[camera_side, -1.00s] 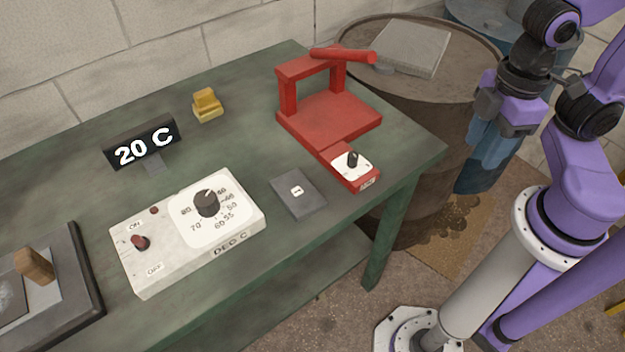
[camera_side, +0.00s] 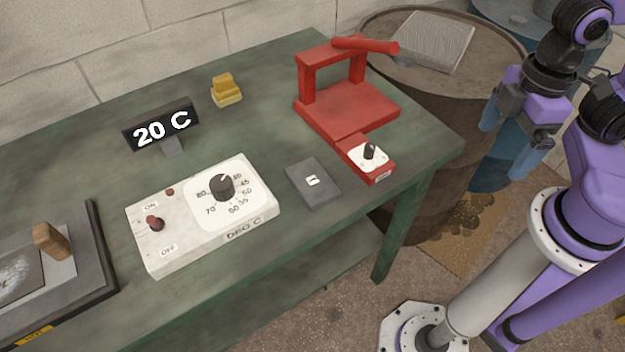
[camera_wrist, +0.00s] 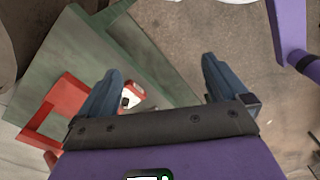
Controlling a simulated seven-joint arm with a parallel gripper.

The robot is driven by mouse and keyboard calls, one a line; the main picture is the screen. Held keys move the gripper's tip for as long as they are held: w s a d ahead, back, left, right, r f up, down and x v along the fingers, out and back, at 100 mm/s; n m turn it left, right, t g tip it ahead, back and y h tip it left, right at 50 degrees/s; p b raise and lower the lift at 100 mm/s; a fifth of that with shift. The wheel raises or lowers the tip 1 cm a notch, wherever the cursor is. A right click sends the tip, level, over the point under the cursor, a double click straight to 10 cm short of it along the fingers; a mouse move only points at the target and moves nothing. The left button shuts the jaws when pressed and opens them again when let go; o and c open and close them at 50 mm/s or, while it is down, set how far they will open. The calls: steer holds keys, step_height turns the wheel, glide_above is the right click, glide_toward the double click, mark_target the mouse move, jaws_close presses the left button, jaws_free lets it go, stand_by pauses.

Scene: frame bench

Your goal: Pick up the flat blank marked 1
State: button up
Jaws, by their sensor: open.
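The flat blank (camera_side: 328,193) is a dark grey plate with a small white tag near its middle; the mark is too small to read surely. It lies flat on the green table (camera_side: 270,125) near its front edge, between the white control box and the red frame. My gripper (camera_wrist: 162,65) is open and empty in the wrist view, its two blue-grey fingers spread apart. In the side view my gripper is off to the right, beyond the table's right end and well apart from the blank. I cannot make out the blank in the wrist view.
The red frame (camera_side: 345,105) with a handle stands right behind the blank; it also shows in the wrist view (camera_wrist: 42,127). The white control box (camera_side: 170,240) is left of the blank. Behind are a 20 C display (camera_side: 160,125) and yellow blocks (camera_side: 226,92). A drum (camera_side: 400,110) stands beyond the table's end.

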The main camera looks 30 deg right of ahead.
steer(key=shift+a, duration=0.1)
steer(key=r+n, duration=0.1)
steer(key=n, duration=2.2)
glide_above(321, 192)
step_height(321, 192, down, 17)
steer(key=shift+r, duration=0.1)
steer(key=c, duration=1.5)
